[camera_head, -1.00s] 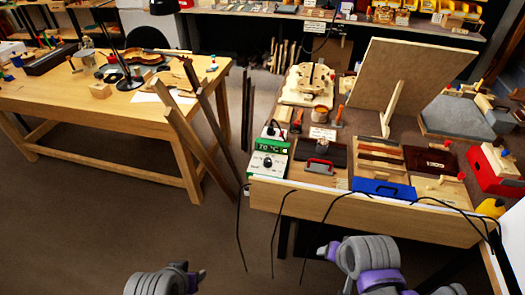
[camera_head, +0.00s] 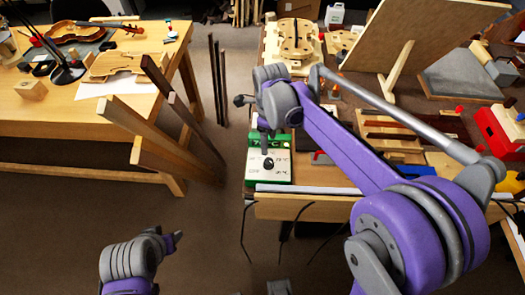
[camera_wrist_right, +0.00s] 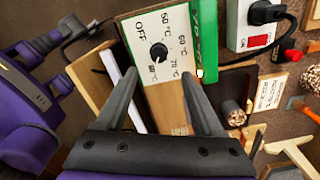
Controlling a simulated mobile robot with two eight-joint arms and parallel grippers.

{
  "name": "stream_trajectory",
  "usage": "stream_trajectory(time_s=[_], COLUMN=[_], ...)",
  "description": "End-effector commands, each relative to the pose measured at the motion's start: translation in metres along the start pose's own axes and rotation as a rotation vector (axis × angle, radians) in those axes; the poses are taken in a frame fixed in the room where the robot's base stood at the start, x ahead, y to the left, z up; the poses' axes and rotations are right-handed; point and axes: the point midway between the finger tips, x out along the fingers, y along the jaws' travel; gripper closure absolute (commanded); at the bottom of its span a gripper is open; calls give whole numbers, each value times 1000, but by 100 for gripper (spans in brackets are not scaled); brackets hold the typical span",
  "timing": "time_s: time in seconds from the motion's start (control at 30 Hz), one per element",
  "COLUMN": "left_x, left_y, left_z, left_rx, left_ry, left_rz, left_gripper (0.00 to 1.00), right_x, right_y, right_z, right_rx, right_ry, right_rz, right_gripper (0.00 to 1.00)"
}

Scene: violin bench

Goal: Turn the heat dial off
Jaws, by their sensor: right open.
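My right gripper (camera_head: 265,146) hangs over the box. In the wrist view its two fingers (camera_wrist_right: 160,73) are apart and empty, with their tips just short of the dial. My left gripper (camera_head: 174,240) is low over the floor; its jaws are unclear.
A power socket with a red switch (camera_wrist_right: 257,40) and plugged cable is beside the box. Wooden boards (camera_head: 150,110) lean at the left table. Black cables hang over the bench's front edge. My right arm hides part of the bench.

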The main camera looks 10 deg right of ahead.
Motion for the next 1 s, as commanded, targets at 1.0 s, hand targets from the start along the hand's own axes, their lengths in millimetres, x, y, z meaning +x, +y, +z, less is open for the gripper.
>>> stream_trajectory(time_s=[1.0], left_x=[6], left_y=[0], left_z=[5], left_rx=[0], left_ry=[-4], left_rz=[0], left_gripper=[50], right_x=[102], right_y=[0], right_z=[0], right_rx=[-3], right_ry=[-1], right_rz=[-1], right_gripper=[36])
